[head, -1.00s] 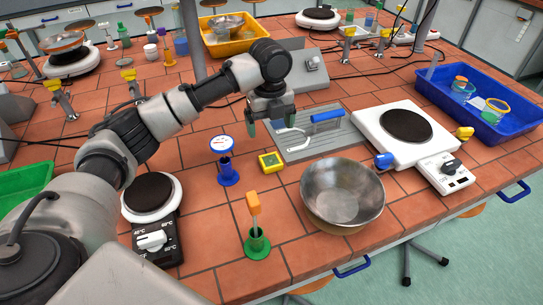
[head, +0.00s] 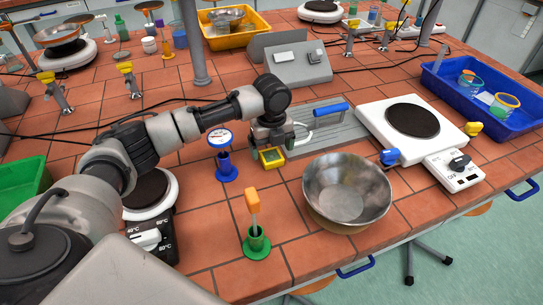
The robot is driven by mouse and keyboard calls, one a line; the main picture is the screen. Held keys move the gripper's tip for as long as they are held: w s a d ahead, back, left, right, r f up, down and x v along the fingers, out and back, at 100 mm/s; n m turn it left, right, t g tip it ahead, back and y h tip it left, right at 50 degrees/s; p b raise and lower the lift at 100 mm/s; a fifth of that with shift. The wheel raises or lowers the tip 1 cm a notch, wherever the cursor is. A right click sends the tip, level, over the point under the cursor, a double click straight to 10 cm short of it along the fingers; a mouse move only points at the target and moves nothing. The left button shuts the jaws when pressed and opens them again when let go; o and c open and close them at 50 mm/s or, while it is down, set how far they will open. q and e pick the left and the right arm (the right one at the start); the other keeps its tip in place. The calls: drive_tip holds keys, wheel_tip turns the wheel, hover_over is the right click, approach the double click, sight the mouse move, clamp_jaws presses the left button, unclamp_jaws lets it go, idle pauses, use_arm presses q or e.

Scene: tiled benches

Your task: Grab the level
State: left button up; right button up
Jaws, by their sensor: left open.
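The level is a small yellow block with a green window (head: 271,159). It lies on the tiled bench in front of the grey grooved board's left end. My left gripper (head: 272,148) comes down over the level, its jaws open, with one finger toward each side of it. The gripper hides the level's far part. I cannot tell whether the fingers touch it. My right gripper is not in view.
A blue stand with a round dial (head: 221,150) is close left of my gripper. A steel bowl (head: 345,190) stands to the right, near the front edge. The grey board (head: 345,132) with a blue-handled tool is behind. A green-based stand (head: 256,243) is in front.

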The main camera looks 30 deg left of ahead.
sight(271, 158)
use_arm(q)
drive_tip(key=shift+s+f, duration=0.1)
drive_tip(key=shift+f, duration=1.3)
drive_tip(key=c, duration=1)
